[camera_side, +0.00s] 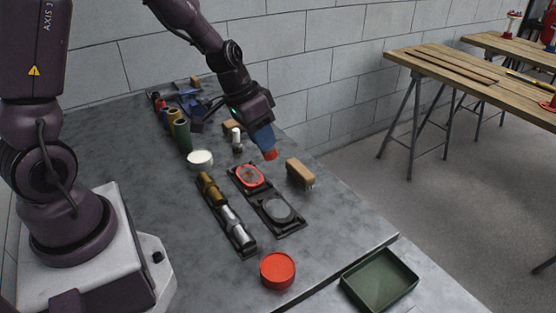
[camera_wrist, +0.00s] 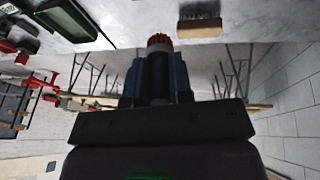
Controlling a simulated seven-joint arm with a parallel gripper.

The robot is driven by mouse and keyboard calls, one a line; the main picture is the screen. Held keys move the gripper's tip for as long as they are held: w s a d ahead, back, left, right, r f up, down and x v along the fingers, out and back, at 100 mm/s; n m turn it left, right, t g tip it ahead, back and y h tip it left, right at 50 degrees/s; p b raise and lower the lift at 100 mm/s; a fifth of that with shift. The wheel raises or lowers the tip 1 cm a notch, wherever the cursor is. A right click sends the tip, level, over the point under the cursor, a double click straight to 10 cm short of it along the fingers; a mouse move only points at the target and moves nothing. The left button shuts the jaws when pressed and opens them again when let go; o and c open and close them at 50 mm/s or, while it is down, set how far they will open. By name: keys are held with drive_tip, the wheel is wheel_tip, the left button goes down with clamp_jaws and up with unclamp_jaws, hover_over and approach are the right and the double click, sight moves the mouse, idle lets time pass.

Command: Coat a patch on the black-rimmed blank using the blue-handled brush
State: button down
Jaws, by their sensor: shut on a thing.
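My gripper (camera_side: 262,137) is shut on the blue-handled brush and holds it up above the bench. The brush's red tip (camera_side: 270,154) points down. In the wrist view the brush (camera_wrist: 158,80) sits between the fingers with its red bristles (camera_wrist: 160,40) ahead of them. The black-rimmed blank (camera_side: 277,209) is a grey disc in a black holder, nearer the camera than the brush. A red-rimmed blank (camera_side: 250,176) lies in the holder behind it. The brush tip is apart from both. I cannot tell of any coat on the grey disc.
A red tub (camera_side: 277,270) stands at the bench front and a green tray (camera_side: 378,281) to its right. A wooden block brush (camera_side: 300,173) stands right of the blanks. Metal cylinders (camera_side: 230,220) and a white-topped tub (camera_side: 200,160) are on the left.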

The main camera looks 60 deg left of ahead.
drive_tip(key=shift+a+f, duration=0.25)
drive_tip(key=shift+f, duration=0.65)
drive_tip(key=shift+a+f, duration=0.25)
drive_tip(key=shift+f, duration=0.65)
drive_tip(key=shift+a+f, duration=0.25)
drive_tip(key=shift+f, duration=0.65)
drive_tip(key=shift+r, duration=0.15)
